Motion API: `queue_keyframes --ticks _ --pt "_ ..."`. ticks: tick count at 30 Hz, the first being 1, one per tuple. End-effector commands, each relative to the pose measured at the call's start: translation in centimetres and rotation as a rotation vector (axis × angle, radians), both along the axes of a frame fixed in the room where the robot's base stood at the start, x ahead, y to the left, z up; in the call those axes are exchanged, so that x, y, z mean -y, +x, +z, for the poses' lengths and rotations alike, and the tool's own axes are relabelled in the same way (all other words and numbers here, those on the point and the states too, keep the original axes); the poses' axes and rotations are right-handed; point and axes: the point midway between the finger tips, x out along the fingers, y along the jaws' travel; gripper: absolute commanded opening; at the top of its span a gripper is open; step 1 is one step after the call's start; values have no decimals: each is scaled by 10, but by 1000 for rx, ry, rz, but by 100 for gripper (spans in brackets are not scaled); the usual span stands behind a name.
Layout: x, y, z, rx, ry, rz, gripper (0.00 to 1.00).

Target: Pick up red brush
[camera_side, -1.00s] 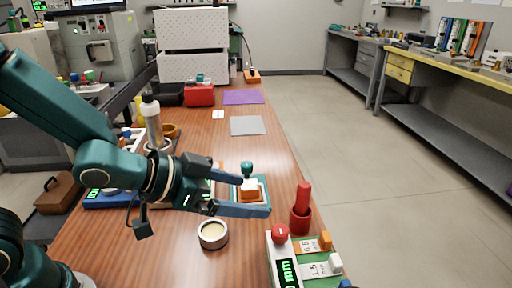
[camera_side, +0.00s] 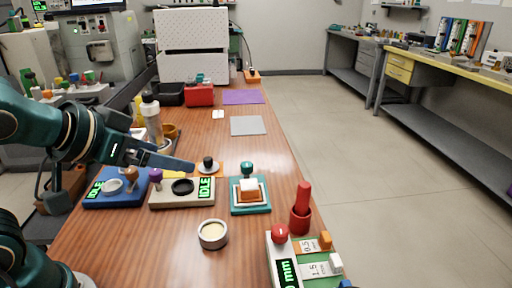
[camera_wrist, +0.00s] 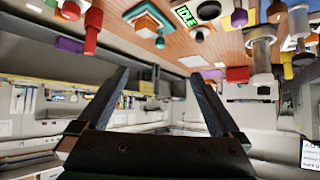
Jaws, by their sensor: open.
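The likely red brush (camera_side: 303,193) stands upright in a red cup (camera_side: 300,220) near the right edge of the wooden table in the side view. Its red handle also shows at the upper left of the wrist view (camera_wrist: 92,32). The bristles are hidden. My gripper (camera_side: 178,157) is at the left, raised above the blue and grey devices, well apart from the brush. In the wrist view its fingers (camera_wrist: 160,78) are spread, with nothing between them.
A green panel (camera_side: 288,262) with a red knob stands in front of the cup. A round tin (camera_side: 213,234), a teal-based stand (camera_side: 250,207), a grey IDLE device (camera_side: 182,193) and a blue device (camera_side: 115,192) occupy the table's middle and left. Bare wood lies around the tin.

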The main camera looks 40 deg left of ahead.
Motion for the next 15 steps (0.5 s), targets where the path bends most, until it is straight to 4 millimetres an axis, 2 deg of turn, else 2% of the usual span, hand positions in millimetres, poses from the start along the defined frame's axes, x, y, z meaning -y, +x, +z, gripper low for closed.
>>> queue_keyframes --ticks 3,8,9,11,15 --pt "3 -32 -11 -147 -36 14 100" --pt "17 -65 -28 -329 -66 -44 100" --pt "19 -70 -30 -358 -67 -58 92" --pt "21 -75 -33 -387 -65 -73 70" --pt "21 -78 -34 -401 -52 -88 70"
